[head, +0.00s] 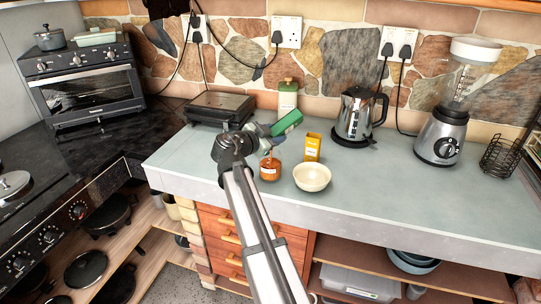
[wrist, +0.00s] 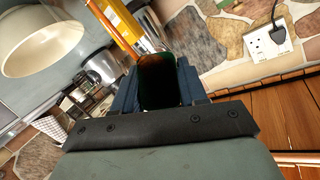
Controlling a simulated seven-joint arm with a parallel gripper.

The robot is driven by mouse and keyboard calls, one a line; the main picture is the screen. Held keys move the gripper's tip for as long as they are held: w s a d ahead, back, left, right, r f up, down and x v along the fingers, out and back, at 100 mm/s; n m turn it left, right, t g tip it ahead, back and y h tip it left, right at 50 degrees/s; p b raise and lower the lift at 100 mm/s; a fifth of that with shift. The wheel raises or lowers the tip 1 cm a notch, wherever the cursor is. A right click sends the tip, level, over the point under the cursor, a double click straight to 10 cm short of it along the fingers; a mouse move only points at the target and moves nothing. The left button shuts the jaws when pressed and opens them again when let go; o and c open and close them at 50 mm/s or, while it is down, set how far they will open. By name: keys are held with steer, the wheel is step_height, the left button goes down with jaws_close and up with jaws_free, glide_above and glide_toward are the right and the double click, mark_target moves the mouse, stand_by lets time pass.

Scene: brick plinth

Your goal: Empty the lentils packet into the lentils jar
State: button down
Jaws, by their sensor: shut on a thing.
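My gripper (head: 264,130) is shut on a green packet (head: 288,122), which I take to be the lentils packet. It is held in the air, tilted, with its right end higher. In the wrist view its dark end (wrist: 157,82) shows between the blue-grey fingers. A small jar (head: 270,174) with orange-brown colouring and a pale label stands on the counter below the gripper, apart from the packet. The label is too small to read. The arm partly covers the area left of the jar.
A cream bowl (head: 312,178) and a yellow box (head: 313,143) stand right of the jar. A kettle (head: 355,118) and blender (head: 443,135) are further right, a dark grill (head: 218,106) left. The counter's front right is clear.

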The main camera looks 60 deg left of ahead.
steer(key=shift+s+n+t+y, duration=0.3)
steer(key=shift+t+y, duration=0.1)
steer(key=shift+t, duration=0.4)
stand_by(1.1)
steer(key=shift+w+r+g, duration=0.1)
steer(key=shift+w+g, duration=0.1)
steer(key=shift+g, duration=0.2)
steer(key=shift+w+m+g+h, duration=0.25)
steer(key=shift+m+g+h, duration=0.2)
steer(key=shift+g, duration=0.45)
